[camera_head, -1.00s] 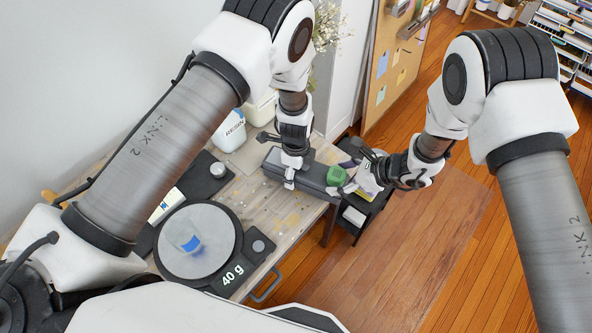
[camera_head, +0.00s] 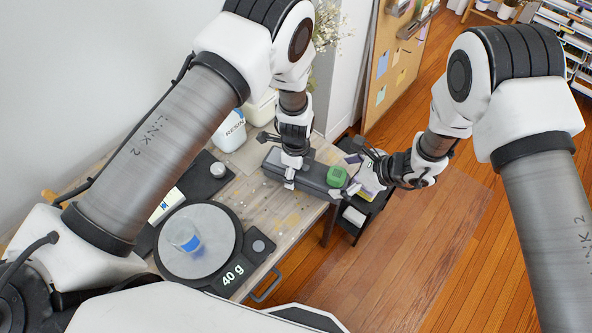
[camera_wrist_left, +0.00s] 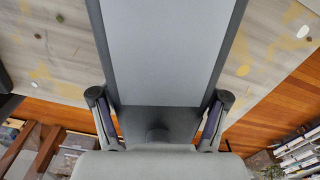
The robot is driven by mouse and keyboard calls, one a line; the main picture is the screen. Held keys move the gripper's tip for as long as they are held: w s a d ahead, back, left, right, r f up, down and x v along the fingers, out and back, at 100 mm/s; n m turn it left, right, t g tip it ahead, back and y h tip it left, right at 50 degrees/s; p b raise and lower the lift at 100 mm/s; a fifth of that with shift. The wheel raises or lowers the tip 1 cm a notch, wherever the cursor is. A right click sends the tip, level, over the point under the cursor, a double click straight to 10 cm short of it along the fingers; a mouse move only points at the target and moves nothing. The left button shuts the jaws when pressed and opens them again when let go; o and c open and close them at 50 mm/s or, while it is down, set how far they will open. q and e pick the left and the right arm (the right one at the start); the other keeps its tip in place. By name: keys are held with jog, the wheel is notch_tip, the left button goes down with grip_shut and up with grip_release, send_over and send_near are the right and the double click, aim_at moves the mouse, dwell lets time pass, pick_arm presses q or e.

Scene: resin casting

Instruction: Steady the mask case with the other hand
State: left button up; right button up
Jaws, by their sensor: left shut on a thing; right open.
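The mask case, a long dark grey box (camera_head: 314,177), lies at the far right edge of the wooden table in the head view. My left gripper (camera_head: 290,181) comes down from above and is shut on it across its width. In the left wrist view the case's grey top (camera_wrist_left: 165,50) runs between the two fingers of the left gripper (camera_wrist_left: 160,108). A green block-like thing (camera_head: 337,177) is at the case's right end. My right gripper (camera_head: 367,166) is open beside that end, off the table edge; I see no clear contact with the case.
A scale (camera_head: 195,270) reading 40 g carries a clear cup (camera_head: 185,238) with blue on it. A white resin container (camera_head: 230,132) stands at the back. A dark cart (camera_head: 357,210) with several items stands right of the table (camera_head: 265,215). Wooden floor lies beyond.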

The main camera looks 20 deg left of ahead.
pick_arm(q)
jog(key=o, duration=1.3)
jog(key=shift+f, duration=0.1)
pick_arm(e)
jog(key=v, duration=1.1)
jog(key=shift+s+d+r, duration=0.1)
jog(key=shift+r, duration=0.05)
pick_arm(q)
notch_tip(320, 180, up, 12)
jog(key=shift+f, duration=0.2)
jog(key=shift+r, duration=0.25)
jog(key=shift+w, duration=0.1)
